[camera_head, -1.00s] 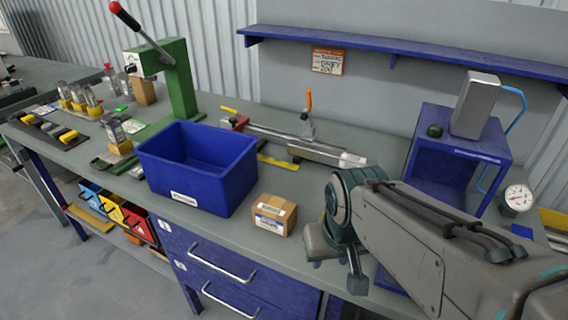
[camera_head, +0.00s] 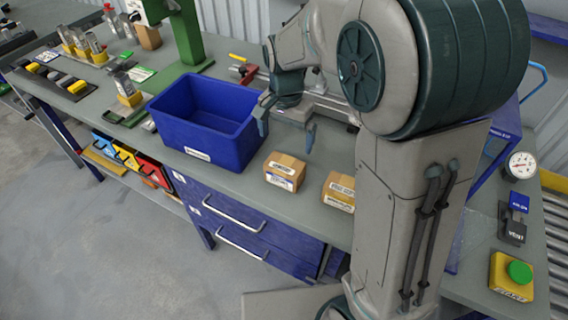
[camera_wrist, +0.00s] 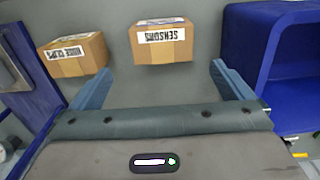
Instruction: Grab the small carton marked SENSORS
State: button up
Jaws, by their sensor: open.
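The small brown carton marked SENSORS (camera_wrist: 163,50) is ahead of my gripper (camera_wrist: 162,72) in the wrist view, its white label upside down. It lies centred between the lines of the two fingers, just beyond the tips and apart from them. In the head view I take it to be the carton (camera_head: 284,171) beside the blue bin; its label is too small to read there. My gripper (camera_head: 287,128) is open and empty above the bench, behind that carton. Both fingers show.
A second brown carton, its label seeming to read HOSE CLIPS (camera_wrist: 74,55), also shows in the head view (camera_head: 339,190), partly behind my arm. The blue bin (camera_head: 205,137) stands close to the left finger in the head view.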

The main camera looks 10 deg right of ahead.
aim_at(284, 163)
notch_tip(284, 163, down, 8)
jog(key=shift+f+p, duration=0.25)
jog(key=shift+p, duration=0.05)
jog(key=shift+w+a+f+p, duration=0.15)
jog(key=shift+f+p, duration=0.4)
jog(key=shift+f, duration=2.05)
jog(key=c, duration=0.8)
